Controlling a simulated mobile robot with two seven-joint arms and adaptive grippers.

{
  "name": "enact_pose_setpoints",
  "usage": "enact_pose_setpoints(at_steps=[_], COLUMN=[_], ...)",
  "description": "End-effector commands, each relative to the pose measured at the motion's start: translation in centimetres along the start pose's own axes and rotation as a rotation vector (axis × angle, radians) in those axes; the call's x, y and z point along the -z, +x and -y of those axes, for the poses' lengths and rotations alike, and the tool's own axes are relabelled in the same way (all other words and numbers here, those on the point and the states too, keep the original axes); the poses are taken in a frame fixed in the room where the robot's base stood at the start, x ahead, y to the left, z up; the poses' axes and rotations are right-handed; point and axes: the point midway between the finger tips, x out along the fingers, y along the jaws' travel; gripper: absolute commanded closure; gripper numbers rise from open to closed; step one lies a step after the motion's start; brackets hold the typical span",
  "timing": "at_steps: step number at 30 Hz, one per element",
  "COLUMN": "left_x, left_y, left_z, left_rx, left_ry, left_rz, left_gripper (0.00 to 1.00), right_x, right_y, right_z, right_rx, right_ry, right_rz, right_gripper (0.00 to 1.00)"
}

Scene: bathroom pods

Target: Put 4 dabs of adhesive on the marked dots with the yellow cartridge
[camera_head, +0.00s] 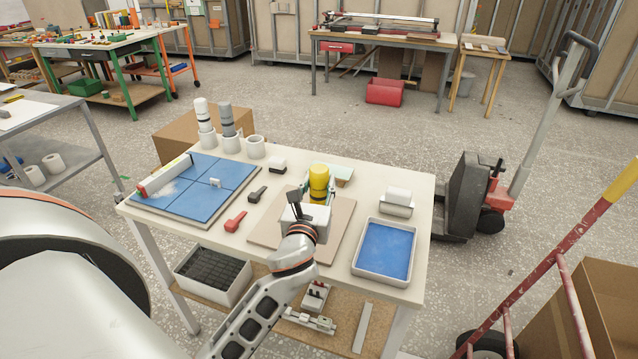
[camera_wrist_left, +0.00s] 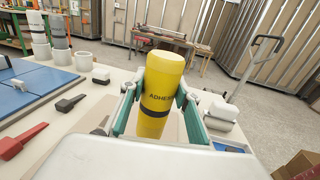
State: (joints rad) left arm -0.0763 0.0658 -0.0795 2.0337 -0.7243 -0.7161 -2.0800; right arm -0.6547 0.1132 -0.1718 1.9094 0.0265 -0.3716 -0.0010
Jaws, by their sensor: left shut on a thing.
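The yellow adhesive cartridge (camera_head: 319,182) stands upright between the fingers of my left gripper (camera_head: 318,196). In the left wrist view the cartridge (camera_wrist_left: 160,90) has a black band and lettering, and the green fingers of the left gripper (camera_wrist_left: 161,98) press on both sides of it. The gripper is shut on it, over the tan board (camera_head: 268,231) on the white table. The cartridge's lower end and nozzle are hidden by the gripper and wrist. I cannot make out any marked dots or dabs on the visible part of the board. My right gripper is not in view.
Blue tiles (camera_head: 196,196) with a long white-and-red tool lie on the left. A grey and a red trowel-like tool (camera_head: 235,221) lie beside the board. A tray with blue contents (camera_head: 384,276) and a white block (camera_head: 398,197) are on the right. White holders (camera_head: 232,143) stand at the back.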

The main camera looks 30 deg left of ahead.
Motion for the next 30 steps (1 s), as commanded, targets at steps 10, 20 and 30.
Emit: enact_pose_setpoints(at_steps=[10,20,30], left_x=[0.3,0.7,1.0], left_y=[0.0,0.0,0.0], left_z=[0.0,0.0,0.0], left_rx=[0.001,0.001,0.001], left_ry=[-0.001,0.0,0.001], left_rz=[0.002,0.002,0.002], left_gripper=[1.0,1.0,1.0], right_x=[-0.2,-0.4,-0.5], right_y=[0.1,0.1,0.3], right_z=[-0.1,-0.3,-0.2], right_rx=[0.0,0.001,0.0], right_ry=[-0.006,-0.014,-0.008], right_rz=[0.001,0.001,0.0], right_gripper=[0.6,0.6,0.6])
